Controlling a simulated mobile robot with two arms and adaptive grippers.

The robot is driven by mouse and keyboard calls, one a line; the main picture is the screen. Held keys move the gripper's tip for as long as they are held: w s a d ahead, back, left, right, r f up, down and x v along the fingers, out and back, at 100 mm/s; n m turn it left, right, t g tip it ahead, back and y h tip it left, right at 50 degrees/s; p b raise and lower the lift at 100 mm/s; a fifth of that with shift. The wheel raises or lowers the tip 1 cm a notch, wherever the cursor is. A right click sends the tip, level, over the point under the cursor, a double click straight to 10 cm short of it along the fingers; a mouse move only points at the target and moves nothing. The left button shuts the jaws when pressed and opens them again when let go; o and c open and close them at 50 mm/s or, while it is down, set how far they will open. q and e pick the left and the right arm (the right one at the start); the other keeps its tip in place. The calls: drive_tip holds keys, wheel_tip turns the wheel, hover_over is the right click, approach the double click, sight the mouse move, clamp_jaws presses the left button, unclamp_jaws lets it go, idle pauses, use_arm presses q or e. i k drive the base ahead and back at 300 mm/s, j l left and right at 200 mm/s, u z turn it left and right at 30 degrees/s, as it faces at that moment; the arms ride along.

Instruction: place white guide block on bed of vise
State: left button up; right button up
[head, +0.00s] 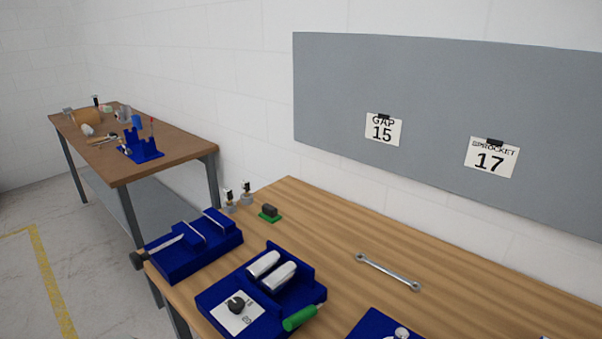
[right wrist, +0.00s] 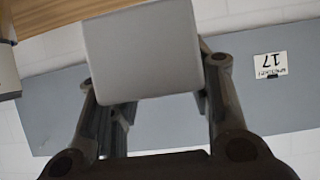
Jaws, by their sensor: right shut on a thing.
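In the right wrist view, my right gripper (right wrist: 148,78) is shut on a pale block (right wrist: 143,42), which looks like the white guide block. One finger is on each side of it, and the block hides much of the fingertips. In the head view, a blue fixture (head: 172,266) with a dark knob at its left end and raised blue jaws looks like the vise. It stands at the left end of the near wooden table. The held block and both grippers are out of the head view.
A blue fixture with two silver rounded pieces (head: 264,264) and a green handle (head: 300,318) stands right of the vise. A small dark block on a green base (head: 269,212), small metal fittings (head: 246,194) and a wrench (head: 388,272) lie on the table (head: 440,260). Another table (head: 180,153) stands behind.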

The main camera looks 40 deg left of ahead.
sight(204, 232)
drive_tip(key=k+j+u, duration=0.1)
drive_tip(key=k+u, duration=0.2)
drive_tip(key=k, duration=0.35)
drive_tip(key=i+j+u, duration=0.1)
drive_tip(key=u, duration=1.65)
drive_tip(key=i+l+u, duration=0.35)
drive_tip(key=i+l, duration=0.3)
drive_tip(key=i, duration=0.05)
